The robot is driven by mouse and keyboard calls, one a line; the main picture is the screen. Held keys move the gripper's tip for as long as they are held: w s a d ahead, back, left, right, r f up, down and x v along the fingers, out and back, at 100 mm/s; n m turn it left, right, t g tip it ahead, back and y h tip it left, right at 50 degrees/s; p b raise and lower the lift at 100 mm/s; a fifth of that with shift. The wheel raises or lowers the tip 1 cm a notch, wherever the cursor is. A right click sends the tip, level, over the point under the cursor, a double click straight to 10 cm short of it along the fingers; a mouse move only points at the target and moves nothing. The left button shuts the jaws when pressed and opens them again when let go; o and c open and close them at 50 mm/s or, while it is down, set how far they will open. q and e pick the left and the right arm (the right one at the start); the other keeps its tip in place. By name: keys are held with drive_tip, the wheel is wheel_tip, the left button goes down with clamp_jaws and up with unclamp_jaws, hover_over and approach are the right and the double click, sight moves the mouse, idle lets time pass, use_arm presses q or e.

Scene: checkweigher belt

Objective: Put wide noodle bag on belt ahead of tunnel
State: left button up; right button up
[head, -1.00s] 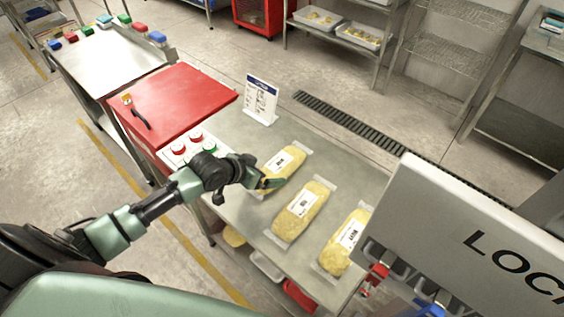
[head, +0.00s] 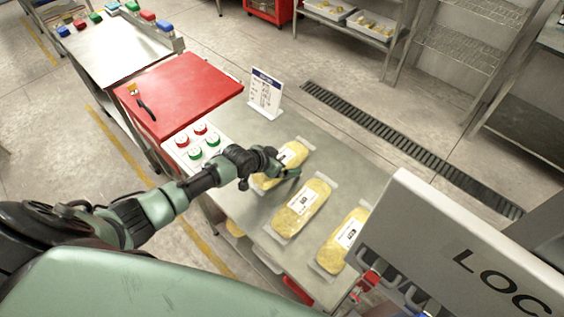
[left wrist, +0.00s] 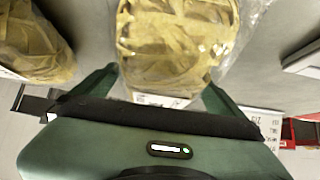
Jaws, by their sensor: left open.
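Three clear bags of yellow noodles with white labels lie in a row on the steel table (head: 228,205). In the head view these are the far bag (head: 292,152), the middle bag (head: 302,208) and the near bag (head: 341,244). My left gripper (head: 281,172) is open over the far bag and hides part of it. In the left wrist view a bag of broad, flat noodles (left wrist: 175,42) lies just beyond and between the open fingers (left wrist: 163,97); another bag (left wrist: 32,42) is at the left. The labels are too small to read. My right gripper is not in view. I cannot make out the belt or tunnel.
A white sign (head: 265,93) stands at the table's back edge. A panel of red and green buttons (head: 197,143) and a red-topped cabinet (head: 180,92) adjoin the table's left end. A grey box with lettering (head: 450,245) blocks the right foreground.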

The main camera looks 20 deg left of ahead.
sight(282, 157)
use_arm(q)
drive_tip(key=shift+s, duration=0.1)
drive_tip(key=c, duration=2)
drive_tip(key=shift+r, duration=0.1)
drive_tip(key=shift+r, duration=0.15)
drive_tip(key=shift+r, duration=0.25)
wheel_tip(282, 157, up, 19)
drive_tip(key=b, duration=0.3)
drive_tip(key=s+d+n+y+b, duration=0.1)
drive_tip(key=s+d+n+b, duration=0.1)
drive_tip(key=s, duration=0.5)
drive_tip(key=s+d+n+y+b, duration=0.1)
drive_tip(key=s+d+y+b, duration=0.1)
drive_tip(key=s+d+b, duration=0.2)
drive_tip(key=shift+s+d+r+n+b, duration=0.35)
drive_tip(key=shift+s+b, duration=0.25)
drive_tip(key=shift+s, duration=1.2)
